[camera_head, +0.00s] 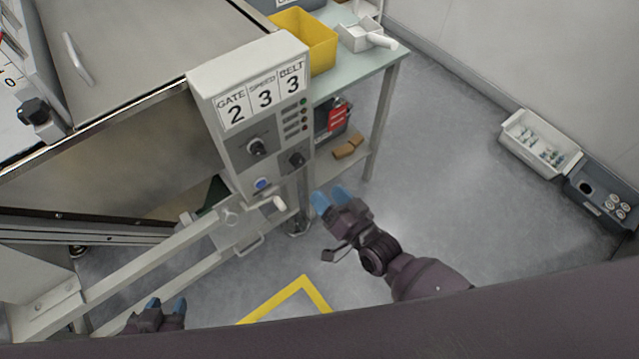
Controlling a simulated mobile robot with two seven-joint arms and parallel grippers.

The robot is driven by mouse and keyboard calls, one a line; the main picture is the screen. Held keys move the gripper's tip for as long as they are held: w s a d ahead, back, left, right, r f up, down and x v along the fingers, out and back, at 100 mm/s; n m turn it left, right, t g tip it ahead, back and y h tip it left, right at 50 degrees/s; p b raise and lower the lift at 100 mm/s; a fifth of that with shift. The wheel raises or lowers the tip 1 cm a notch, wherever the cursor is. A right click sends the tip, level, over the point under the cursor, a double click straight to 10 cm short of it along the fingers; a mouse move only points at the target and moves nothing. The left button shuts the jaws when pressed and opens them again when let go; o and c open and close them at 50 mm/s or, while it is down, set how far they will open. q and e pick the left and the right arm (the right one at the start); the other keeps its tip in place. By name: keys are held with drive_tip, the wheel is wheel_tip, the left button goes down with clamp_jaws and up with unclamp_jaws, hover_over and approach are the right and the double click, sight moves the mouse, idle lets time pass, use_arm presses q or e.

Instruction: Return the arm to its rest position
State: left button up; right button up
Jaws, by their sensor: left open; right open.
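My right gripper (332,199) has blue fingertips and is open and empty. It is in the middle of the head view, in front of and a little to the right of the control box (252,110). Its dark arm reaches in from the lower right. My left gripper (166,305) is at the bottom left, open, with its blue fingertips apart and nothing seen between them. Most of the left arm is hidden below the picture's edge.
The control box bears knobs, a blue button and labels GATE 2, SPEED 3, BELT 3. A green table (362,70) holds a yellow bin (308,40). Two bins (510,140) (580,190) stand by the right wall. Grey floor is clear right of centre.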

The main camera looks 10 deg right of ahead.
use_arm(q)
drive_tip(key=shift+s, duration=0.1)
use_arm(e)
drive_tip(key=shift+s+d, duration=0.15)
drive_tip(key=shift+s, duration=0.2)
use_arm(q)
drive_tip(key=shift+w+d+r, duration=0.15)
drive_tip(key=shift+w+r, duration=0.2)
drive_tip(key=shift+w, duration=0.2)
use_arm(e)
drive_tip(key=s+d+r+n+g+h+p, duration=0.35)
drive_tip(key=s+d+h, duration=0.25)
drive_tip(key=d, duration=0.5)
use_arm(q)
drive_tip(key=r, duration=0.1)
drive_tip(key=s+r+p, duration=0.1)
drive_tip(key=r, duration=0.1)
drive_tip(key=shift+t, duration=0.3)
use_arm(e)
drive_tip(key=s+d+m+g+h, duration=0.1)
drive_tip(key=s+d+h, duration=0.2)
drive_tip(key=s+d, duration=0.5)
drive_tip(key=s, duration=0.4)
drive_tip(key=shift+s+d+f, duration=0.15)
drive_tip(key=shift+d+f, duration=0.1)
drive_tip(key=shift+d, duration=0.05)
